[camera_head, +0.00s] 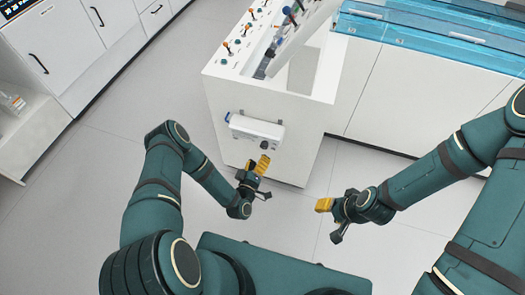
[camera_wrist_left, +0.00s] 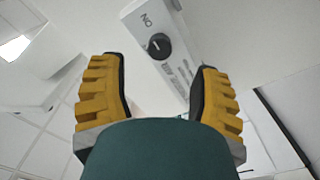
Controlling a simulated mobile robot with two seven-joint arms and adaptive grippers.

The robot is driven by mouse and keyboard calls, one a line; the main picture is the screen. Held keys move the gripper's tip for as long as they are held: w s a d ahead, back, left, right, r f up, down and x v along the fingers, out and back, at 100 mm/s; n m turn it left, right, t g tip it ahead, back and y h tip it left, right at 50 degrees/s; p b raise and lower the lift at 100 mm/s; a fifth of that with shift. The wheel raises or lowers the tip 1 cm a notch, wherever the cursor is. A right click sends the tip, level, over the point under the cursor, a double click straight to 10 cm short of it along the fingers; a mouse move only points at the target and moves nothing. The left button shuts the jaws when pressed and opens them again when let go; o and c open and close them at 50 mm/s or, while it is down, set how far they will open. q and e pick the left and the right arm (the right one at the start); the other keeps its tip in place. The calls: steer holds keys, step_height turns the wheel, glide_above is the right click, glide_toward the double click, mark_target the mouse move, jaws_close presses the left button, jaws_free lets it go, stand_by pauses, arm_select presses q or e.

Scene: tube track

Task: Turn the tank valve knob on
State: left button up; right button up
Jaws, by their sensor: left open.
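The tank valve knob (camera_wrist_left: 159,46) is black and round with a pale line on its face. It sits on a white box, beside an "ON" label, in the left wrist view. In the head view the knob (camera_head: 265,145) is a small dark spot on the low right part of the white box (camera_head: 245,126), on the counter's end face. My left gripper (camera_head: 262,163) is just below the knob in the head view. Its yellow fingers (camera_wrist_left: 158,68) are open and empty, with the knob seen between their tips, apart from them. My right gripper (camera_head: 324,204) is to the right, away from the box.
The white counter (camera_head: 226,92) carries a panel with several small coloured levers and knobs. White cabinets (camera_head: 50,40) stand at the upper left. Blue transparent covers (camera_head: 430,35) lie on the upper-right bench. The grey floor (camera_head: 95,160) is clear.

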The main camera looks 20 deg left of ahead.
arm_select(q)
steer(key=shift+s, duration=2.3)
steer(key=shift+w+r, duration=0.1)
steer(key=w+d+r+m+g+h, duration=0.1)
steer(key=d+r+m+g+h, duration=0.25)
steer(key=m+g, duration=0.35)
steer(key=s+d+r+g, duration=0.1)
steer(key=s+r+g, duration=0.3)
steer(key=s, duration=0.2)
steer(key=s+d+r+m+g, duration=0.1)
steer(key=s+d+r+g, duration=0.1)
steer(key=s+r+g, duration=0.2)
steer(key=s+g, duration=0.1)
steer(key=s, duration=0.2)
steer(key=shift+d, duration=0.25)
